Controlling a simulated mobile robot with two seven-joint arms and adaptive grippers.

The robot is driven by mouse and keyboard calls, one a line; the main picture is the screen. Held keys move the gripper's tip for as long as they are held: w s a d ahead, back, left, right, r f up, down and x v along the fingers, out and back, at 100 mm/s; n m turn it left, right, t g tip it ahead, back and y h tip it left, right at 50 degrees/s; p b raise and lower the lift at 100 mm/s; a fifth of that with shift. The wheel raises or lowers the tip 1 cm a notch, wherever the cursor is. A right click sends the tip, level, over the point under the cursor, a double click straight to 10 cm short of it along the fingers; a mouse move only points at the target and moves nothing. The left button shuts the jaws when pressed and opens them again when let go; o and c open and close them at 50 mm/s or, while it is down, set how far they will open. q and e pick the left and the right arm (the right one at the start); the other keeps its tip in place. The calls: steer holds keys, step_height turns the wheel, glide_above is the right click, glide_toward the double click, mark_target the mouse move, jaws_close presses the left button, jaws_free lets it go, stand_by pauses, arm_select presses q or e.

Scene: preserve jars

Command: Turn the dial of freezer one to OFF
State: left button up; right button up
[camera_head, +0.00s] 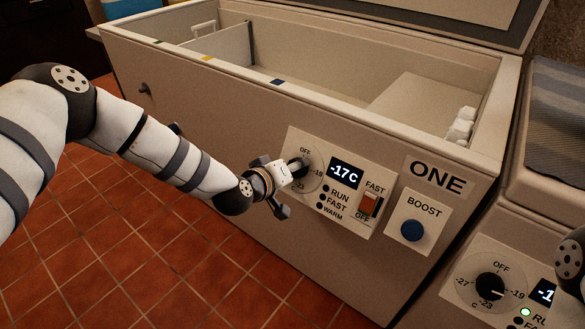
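Freezer one is the long beige chest marked ONE (436,177), with its lid open. Its dial (302,165) is on the front panel, with OFF at the top of the scale and -19 and -23 lower down. My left gripper (293,170) is at the dial and covers the knob's left part. I cannot tell which mark the knob points to, or whether the fingers are closed on it. The display (345,173) reads -17C. The RUN, FAST and WARM lamps beside it look dark. My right gripper is out of view.
A red FAST/OFF switch (370,204) and a blue BOOST button (412,230) sit right of the dial. A second freezer stands at the right with its own dial (490,287) and a green lamp lit. Red tiled floor (130,240) is open at the left.

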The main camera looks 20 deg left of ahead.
arm_select(q)
steer(key=n, duration=0.5)
steer(key=shift+n+g, duration=0.3)
steer(key=shift+n, duration=0.1)
stand_by(0.4)
steer(key=o, duration=1.1)
steer(key=shift+o, duration=0.2)
steer(key=v, duration=1.2)
